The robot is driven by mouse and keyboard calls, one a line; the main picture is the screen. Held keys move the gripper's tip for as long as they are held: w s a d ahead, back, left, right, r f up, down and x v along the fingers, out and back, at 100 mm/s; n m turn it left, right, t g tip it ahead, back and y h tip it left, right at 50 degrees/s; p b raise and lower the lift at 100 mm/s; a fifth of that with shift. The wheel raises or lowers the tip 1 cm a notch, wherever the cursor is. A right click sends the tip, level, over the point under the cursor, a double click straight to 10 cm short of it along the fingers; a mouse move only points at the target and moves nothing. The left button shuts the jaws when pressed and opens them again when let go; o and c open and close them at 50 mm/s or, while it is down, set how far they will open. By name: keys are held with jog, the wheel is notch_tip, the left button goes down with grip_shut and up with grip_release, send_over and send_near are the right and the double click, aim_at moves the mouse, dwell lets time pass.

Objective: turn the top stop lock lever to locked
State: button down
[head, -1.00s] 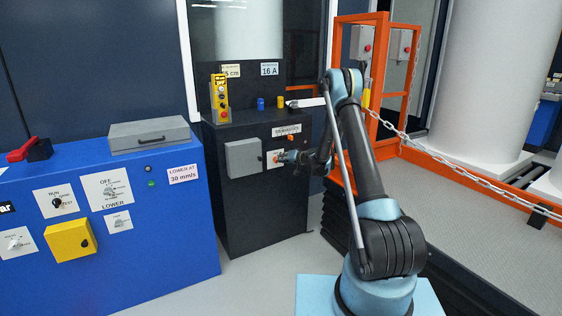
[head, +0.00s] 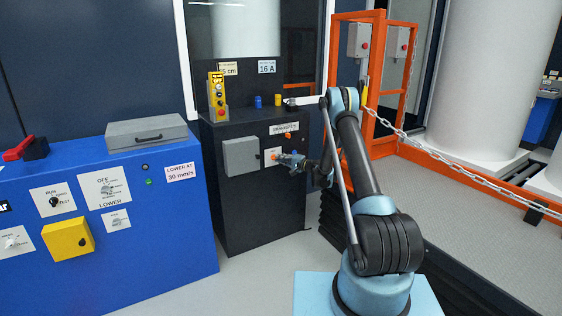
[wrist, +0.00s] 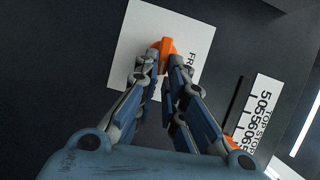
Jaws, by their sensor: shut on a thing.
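The top stop lock lever (wrist: 167,46) is a small orange handle on a white plate (wrist: 130,55) in the wrist view. The visible letters on the plate read "FR"; the rest is hidden by my fingers. My gripper (wrist: 165,66) is shut on the lever, one finger on each side of it, with its orange end showing beyond the tips. In the head view the lever (head: 272,156) is a small orange spot on the front of the dark cabinet, with my gripper (head: 281,157) reaching it from the right.
A "TOP STOP" scale (wrist: 262,112) with an orange pointer (wrist: 231,143) is beside the lever plate. A grey box (head: 241,157) sits left of the lever on the dark cabinet (head: 260,215). A yellow pendant (head: 217,97) stands on top. An orange frame and chain are at right.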

jog(key=shift+w+d+f+m, duration=0.1)
jog(key=shift+d+f+m, duration=0.1)
jog(key=shift+m, duration=0.4)
jog(key=c, duration=1.8)
grip_release()
jog(key=shift+o, duration=0.6)
jog(key=shift+a, duration=0.1)
jog(key=v, duration=1.2)
jog(key=shift+f, duration=0.3)
